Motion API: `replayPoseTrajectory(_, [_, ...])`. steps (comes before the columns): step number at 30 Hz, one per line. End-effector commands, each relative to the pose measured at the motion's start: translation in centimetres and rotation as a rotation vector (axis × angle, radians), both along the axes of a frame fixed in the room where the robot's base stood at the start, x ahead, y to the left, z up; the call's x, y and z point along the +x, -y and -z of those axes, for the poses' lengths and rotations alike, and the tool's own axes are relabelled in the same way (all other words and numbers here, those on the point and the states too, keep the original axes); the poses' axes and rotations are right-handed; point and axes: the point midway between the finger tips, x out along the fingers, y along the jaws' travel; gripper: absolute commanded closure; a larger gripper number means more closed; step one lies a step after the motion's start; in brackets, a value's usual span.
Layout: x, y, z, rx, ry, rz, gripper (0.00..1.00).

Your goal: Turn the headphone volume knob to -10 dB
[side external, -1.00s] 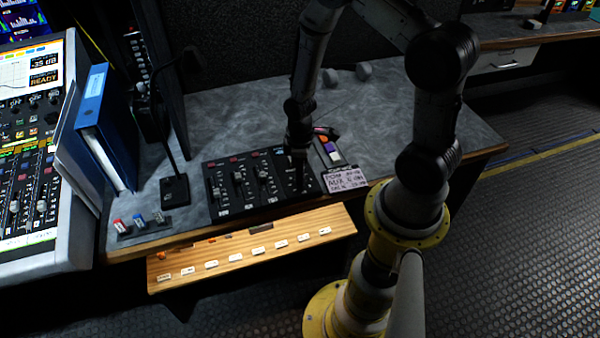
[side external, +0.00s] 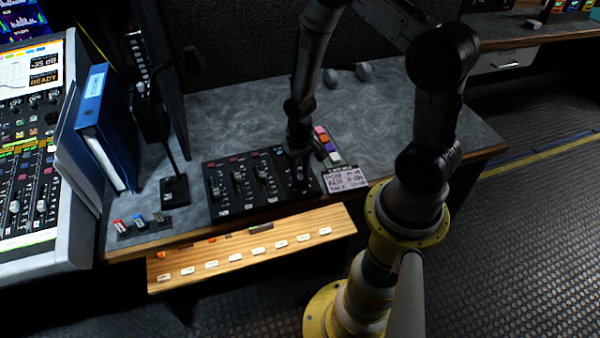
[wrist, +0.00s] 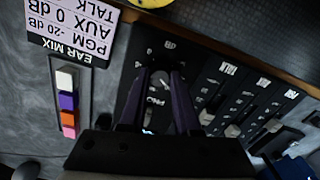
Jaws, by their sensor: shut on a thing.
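The black control panel (side external: 229,207) lies at the front edge of the grey desk, with several slider strips and a knob strip at its right end. My gripper (side external: 300,186) points down onto that right strip.
A strip of coloured buttons (side external: 326,145) lies right of the panel, above the card. Slider caps (wrist: 232,130) stand close beside the fingers. A gooseneck microphone (side external: 174,190) and blue binder (side external: 92,105) stand left. A wooden ledge (side external: 215,256) runs along the front.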

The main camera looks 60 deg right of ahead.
Motion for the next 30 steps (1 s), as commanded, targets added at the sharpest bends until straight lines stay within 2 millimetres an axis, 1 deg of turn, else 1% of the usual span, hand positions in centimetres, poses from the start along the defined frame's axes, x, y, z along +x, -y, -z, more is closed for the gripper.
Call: replayPoseTrajectory(30, [0.08,0.02,-0.13,0.0,0.001,0.964,1.0])
